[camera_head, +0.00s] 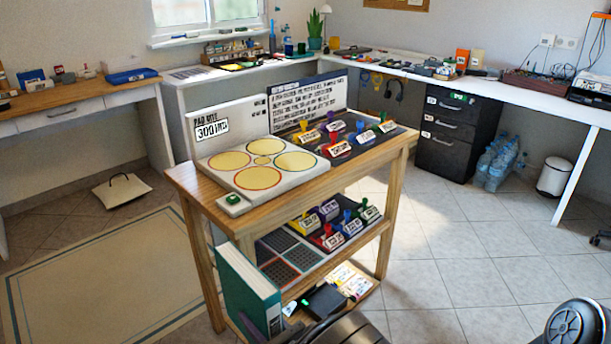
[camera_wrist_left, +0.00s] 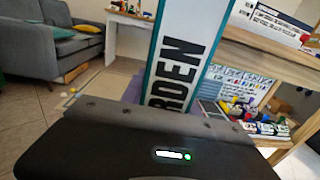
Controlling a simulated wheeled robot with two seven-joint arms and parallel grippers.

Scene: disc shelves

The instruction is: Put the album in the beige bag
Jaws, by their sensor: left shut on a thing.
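The album (camera_head: 250,285) is a thick teal and white book-like case, upright beside the left end of the wooden cart. The beige bag (camera_head: 122,190) lies on the floor at the left, apart from the album, with a dark handle on top.
The wooden cart (camera_head: 395,165) carries a panel with yellow discs (camera_head: 262,168) and labelled coloured pieces. A cream rug (camera_head: 100,275) with a dark border lies left of the cart.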

